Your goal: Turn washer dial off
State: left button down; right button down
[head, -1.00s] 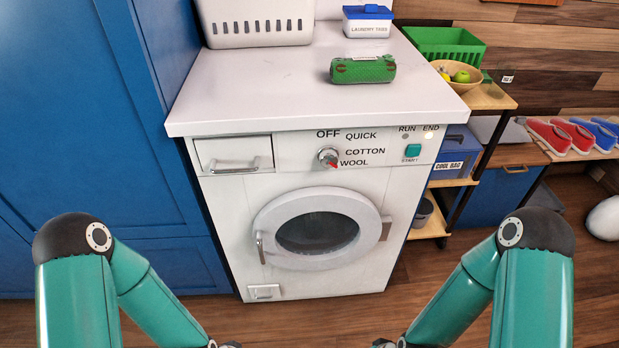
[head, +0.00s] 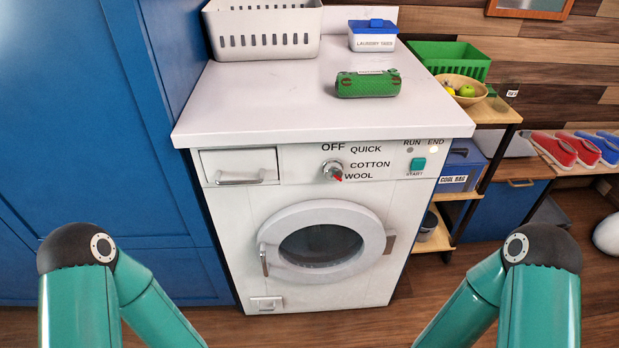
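The white washer (head: 235,215) stands straight ahead, its round door shut. Its silver dial (head: 332,170) sits on the front panel, with a red pointer mark at its lower right, toward the WOOL label. The OFF label (head: 333,147) is above the dial, with QUICK, COTTON and WOOL down its right side. A teal START button (head: 417,164) is to the right; of the RUN and END lamps above it, the END lamp looks lit. My two teal arms show at the lower left and lower right, apart from the washer. Both grippers are below the picture's edge.
On the washer top are a white basket (head: 263,32), a laundry tabs box (head: 373,36) and a green speaker (head: 368,84). A blue cabinet (head: 90,130) borders the left. A shelf with a cool bag (head: 460,166) stands right. The space before the dial is clear.

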aim_at(333, 168)
jog(key=u, duration=0.1)
jog(key=k, duration=0.5)
jog(key=u, duration=1.05)
jog(key=i, duration=0.5)
jog(key=u, duration=1.25)
jog(key=i, duration=0.15)
jog(key=z, duration=2.35)
